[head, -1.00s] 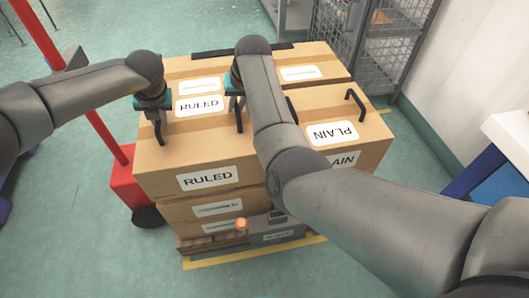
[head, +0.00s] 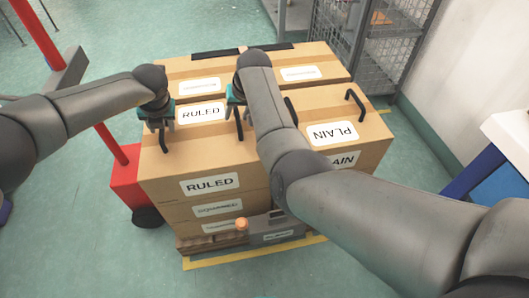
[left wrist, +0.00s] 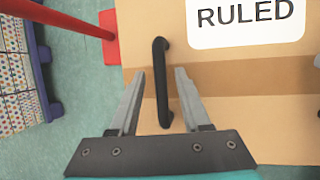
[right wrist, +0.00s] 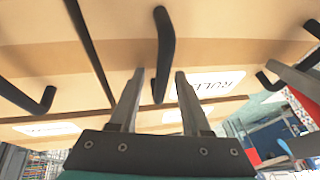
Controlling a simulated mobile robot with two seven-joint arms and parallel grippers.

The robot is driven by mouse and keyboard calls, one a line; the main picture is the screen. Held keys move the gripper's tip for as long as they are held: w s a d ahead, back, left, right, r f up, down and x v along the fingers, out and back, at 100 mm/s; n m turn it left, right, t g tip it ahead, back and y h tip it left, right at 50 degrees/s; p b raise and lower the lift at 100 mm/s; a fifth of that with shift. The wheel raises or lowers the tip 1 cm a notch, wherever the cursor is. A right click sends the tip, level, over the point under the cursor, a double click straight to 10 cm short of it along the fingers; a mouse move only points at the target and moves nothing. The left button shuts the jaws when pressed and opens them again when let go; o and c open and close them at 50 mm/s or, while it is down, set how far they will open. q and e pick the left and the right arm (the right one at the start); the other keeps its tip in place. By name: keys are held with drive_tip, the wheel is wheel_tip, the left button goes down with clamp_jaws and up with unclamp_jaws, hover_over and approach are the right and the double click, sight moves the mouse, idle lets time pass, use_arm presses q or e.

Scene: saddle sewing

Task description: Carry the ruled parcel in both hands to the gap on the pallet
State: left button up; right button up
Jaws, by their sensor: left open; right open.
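The ruled parcel (head: 180,163) is a brown carton with RULED labels on its top and front. It sits at the front left of the stack on the pallet (head: 278,238), on the squared parcel (head: 217,210) and left of the plain parcel (head: 365,130). My left gripper (head: 160,125) is open, its fingers either side of the left black handle (left wrist: 162,100). My right gripper (head: 237,108) is open, with the right handle (right wrist: 162,50) between its fingers. My right arm hides the seam between the ruled and plain parcels.
More cartons (head: 310,60) stand behind the ruled parcel. A red base with a post (head: 128,180) is close at the left. A wire cage (head: 365,45) stands at the back right and a white-topped table (head: 510,135) at the right. The floor in front is clear.

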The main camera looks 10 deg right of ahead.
idle(0.4)
drive_tip(key=shift+r, duration=0.1)
use_arm(q)
drive_tip(key=v, duration=1.2)
use_arm(e)
drive_tip(key=v, duration=1.2)
